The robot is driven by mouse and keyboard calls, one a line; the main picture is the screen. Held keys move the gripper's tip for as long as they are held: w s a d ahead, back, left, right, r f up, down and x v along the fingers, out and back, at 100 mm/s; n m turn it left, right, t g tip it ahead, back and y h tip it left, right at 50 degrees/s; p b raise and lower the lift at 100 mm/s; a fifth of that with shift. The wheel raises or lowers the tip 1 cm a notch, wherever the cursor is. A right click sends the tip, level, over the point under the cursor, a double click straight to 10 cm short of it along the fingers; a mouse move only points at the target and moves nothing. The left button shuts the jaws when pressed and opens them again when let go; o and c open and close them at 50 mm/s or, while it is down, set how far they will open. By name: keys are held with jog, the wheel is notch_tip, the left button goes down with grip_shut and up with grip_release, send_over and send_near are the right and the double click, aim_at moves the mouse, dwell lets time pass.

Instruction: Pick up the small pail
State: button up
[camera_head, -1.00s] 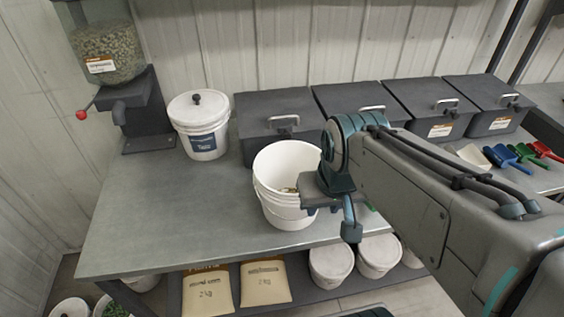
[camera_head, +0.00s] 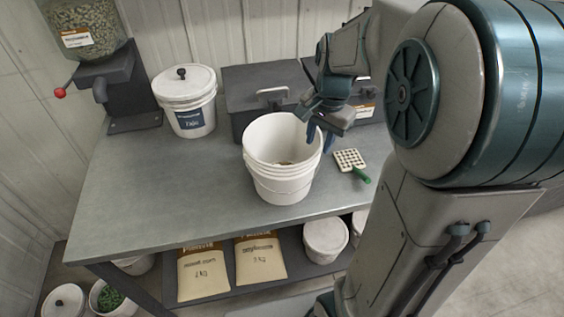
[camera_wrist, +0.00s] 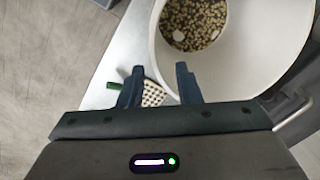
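A white open pail (camera_head: 280,185) stands upright on the grey bench, with a small amount of speckled seed or pellets in its bottom. In the wrist view the pail (camera_wrist: 258,60) fills the upper right, with the seeds (camera_wrist: 193,22) and a couple of pale round pieces inside. A second white pail (camera_head: 187,108), lidded and labelled, stands at the back left. My gripper (camera_head: 319,137) is beside the open pail's right rim. Its two dark fingers (camera_wrist: 160,86) are apart with nothing held between them. I cannot tell whether a finger touches the rim.
A perforated white plate with a green handle (camera_head: 350,160) lies right of the pail. Dark lidded bins (camera_head: 255,88) line the back wall. A seed dispenser (camera_head: 118,75) with a red-knobbed lever stands at the left. The bench's left and front (camera_head: 165,190) are clear.

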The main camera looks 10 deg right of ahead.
aim_at(313, 169)
notch_tip(313, 169, down, 3)
jog(key=shift+a+r, duration=0.1)
jog(key=shift+r, duration=0.05)
jog(key=f, duration=0.4)
jog(key=shift+s+a+f+p, duration=0.15)
jog(key=shift+a+p, duration=0.15)
jog(key=shift+f, duration=0.4)
grip_shut()
dwell(0.8)
